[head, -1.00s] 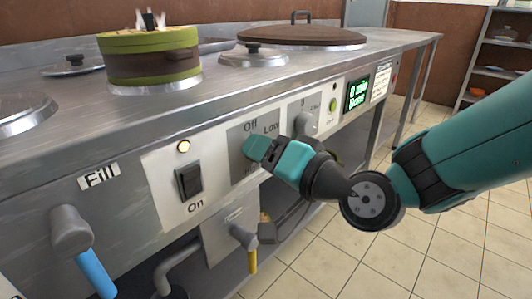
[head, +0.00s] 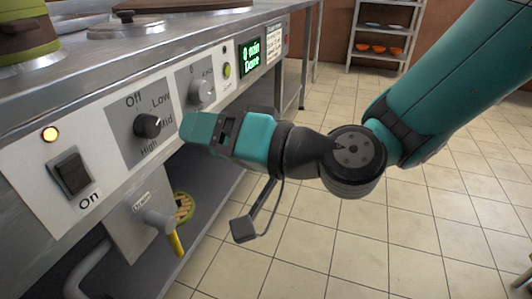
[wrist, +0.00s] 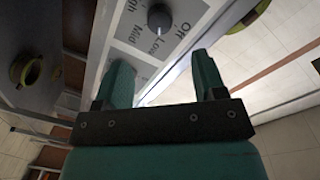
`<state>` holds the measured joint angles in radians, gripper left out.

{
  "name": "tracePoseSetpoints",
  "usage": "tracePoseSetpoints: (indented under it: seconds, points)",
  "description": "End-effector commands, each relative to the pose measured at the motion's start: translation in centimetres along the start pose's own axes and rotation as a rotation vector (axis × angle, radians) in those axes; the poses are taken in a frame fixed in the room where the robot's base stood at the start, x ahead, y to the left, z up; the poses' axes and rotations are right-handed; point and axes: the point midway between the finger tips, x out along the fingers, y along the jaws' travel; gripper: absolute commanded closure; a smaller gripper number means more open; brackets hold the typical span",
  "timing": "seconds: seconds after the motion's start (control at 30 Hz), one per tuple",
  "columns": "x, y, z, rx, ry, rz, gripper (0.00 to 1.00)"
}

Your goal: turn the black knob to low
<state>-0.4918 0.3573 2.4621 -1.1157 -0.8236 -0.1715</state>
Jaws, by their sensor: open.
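The black knob (head: 148,125) sits on a grey dial plate (head: 125,128) marked Off, Low, Mid and High on the stove's front. Its pointer seems to face the Mid side, but the mark is too small to be sure. My gripper (head: 189,126) is just right of the knob in the head view and does not grip it. In the wrist view the open, empty fingers (wrist: 160,66) spread below the knob (wrist: 160,17), which lies clear beyond their tips.
A black On switch (head: 70,172) with a lit lamp is left of the dial. A second, grey knob (head: 202,92) and a green display (head: 250,57) are to the right. A yellow-handled drain valve (head: 160,222) juts out below. The tiled floor at right is free.

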Motion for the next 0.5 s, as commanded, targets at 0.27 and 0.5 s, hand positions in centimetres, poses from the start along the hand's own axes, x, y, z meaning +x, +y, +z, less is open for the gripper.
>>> tracePoseSetpoints:
  seconds: [0.27, 0.5]
  points:
    - [-4.0, 0.4, 0.3, -0.011, 0.005, -0.012, 0.36]
    - [-6.5, 0.4, 0.1, -0.005, 0.007, -0.002, 0.36]
